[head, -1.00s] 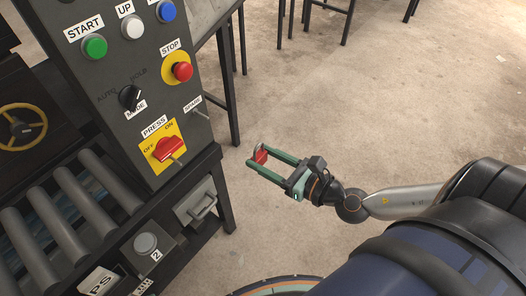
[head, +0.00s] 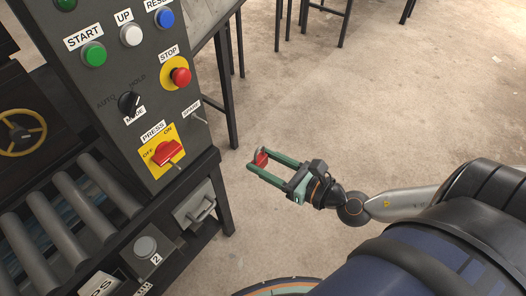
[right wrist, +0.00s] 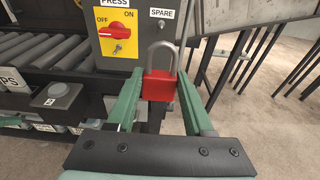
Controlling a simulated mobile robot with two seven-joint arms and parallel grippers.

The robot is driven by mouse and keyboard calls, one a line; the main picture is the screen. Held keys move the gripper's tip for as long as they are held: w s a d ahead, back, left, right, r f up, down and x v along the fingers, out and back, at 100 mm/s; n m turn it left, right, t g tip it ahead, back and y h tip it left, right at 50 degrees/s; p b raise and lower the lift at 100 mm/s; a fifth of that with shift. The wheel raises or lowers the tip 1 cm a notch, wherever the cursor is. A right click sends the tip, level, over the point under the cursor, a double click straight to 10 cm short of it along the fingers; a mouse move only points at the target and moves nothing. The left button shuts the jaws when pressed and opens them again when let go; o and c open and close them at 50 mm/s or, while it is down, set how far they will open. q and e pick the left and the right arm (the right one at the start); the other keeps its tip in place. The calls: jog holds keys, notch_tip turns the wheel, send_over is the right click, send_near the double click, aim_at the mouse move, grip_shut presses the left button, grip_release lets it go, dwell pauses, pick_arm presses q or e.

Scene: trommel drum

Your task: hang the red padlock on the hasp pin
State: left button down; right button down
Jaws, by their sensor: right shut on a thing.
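The red padlock (head: 261,158) is held between the fingertips of my right gripper (head: 258,161), over open floor to the right of the control panel. In the right wrist view the padlock (right wrist: 159,86) is upright, its grey shackle on top. The gripper is shut on its body. A small metal pin (head: 179,166) sticks out at the red PRESS switch (head: 168,152) on its yellow plate. The right wrist view also shows this pin (right wrist: 118,47), up and left of the padlock. Another pin (head: 198,116) sits by the SPARE label. The padlock is apart from both. My left gripper is not in view.
The dark control panel (head: 117,115) has several buttons and a mode knob. Below it are rollers (head: 50,235), a drawer-like handle box (head: 195,205) and a grey button marked 2 (head: 146,245). Floor (head: 330,110) right of the panel is clear; table legs stand behind.

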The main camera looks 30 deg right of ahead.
aim_at(263, 163)
jog(key=shift+s+d, duration=0.25)
jog(key=shift+s, duration=0.45)
jog(key=shift+v, duration=1)
jog(key=shift+s, duration=0.15)
jog(key=f+p+v, duration=0.1)
jog(key=p+v, duration=0.1)
jog(key=v, duration=0.4)
jog(key=shift+f, duration=0.1)
dwell(1.3)
